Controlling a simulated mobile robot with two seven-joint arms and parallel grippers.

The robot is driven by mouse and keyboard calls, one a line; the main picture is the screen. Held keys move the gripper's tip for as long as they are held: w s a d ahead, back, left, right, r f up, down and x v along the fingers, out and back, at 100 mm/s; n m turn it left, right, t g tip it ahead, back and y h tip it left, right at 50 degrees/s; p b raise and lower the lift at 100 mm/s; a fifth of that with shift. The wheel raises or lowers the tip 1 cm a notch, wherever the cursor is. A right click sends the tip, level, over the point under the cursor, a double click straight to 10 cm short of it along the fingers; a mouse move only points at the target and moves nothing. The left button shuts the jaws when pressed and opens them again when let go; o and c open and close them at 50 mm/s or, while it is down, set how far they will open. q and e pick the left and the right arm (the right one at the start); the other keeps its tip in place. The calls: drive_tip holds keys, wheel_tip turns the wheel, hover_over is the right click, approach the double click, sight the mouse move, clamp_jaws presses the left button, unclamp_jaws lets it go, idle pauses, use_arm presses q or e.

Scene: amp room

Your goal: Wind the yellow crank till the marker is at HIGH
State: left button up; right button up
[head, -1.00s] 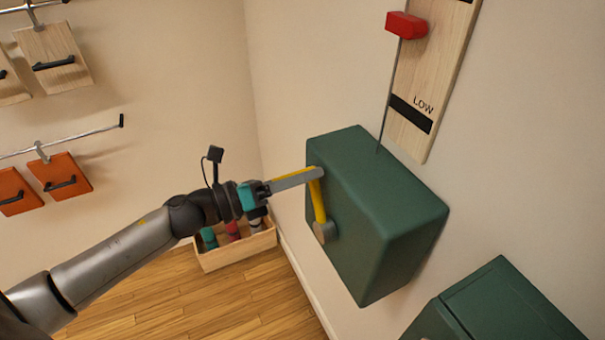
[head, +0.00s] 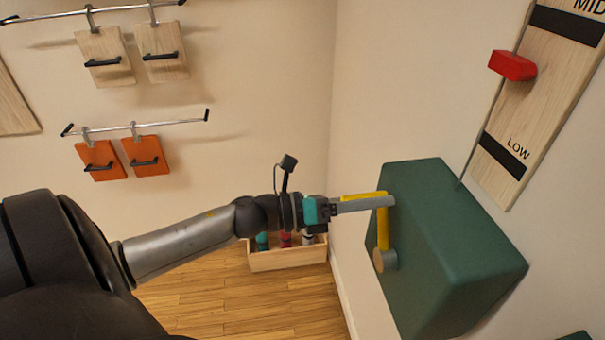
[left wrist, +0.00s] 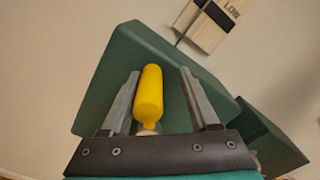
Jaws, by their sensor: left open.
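The yellow crank (head: 383,228) is on the face of a green box (head: 440,240) on the wall, its arm pointing up from a round hub. Its yellow handle (left wrist: 148,95) lies between the two fingers of my open left gripper (left wrist: 160,95) in the left wrist view, with a gap on each side. In the head view the left gripper (head: 385,202) reaches the crank's top end and partly hides the handle. The red marker (head: 512,66) stands on a rod above the box, between LOW and MID on the wooden scale (head: 530,110). HIGH is out of view. My right gripper is not seen.
A wooden crate (head: 285,259) with coloured items stands on the floor below my left arm. Wall rails (head: 140,127) with hanging boards are at the left. Another green box (left wrist: 265,140) shows at the lower right in the left wrist view.

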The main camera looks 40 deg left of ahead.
use_arm(q)
drive_tip(key=b+v, duration=0.2)
drive_tip(key=v, duration=1.2)
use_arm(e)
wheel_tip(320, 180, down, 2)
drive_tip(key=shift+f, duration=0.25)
use_arm(q)
drive_tip(key=shift+s+a, duration=0.1)
drive_tip(key=shift+a, duration=0.05)
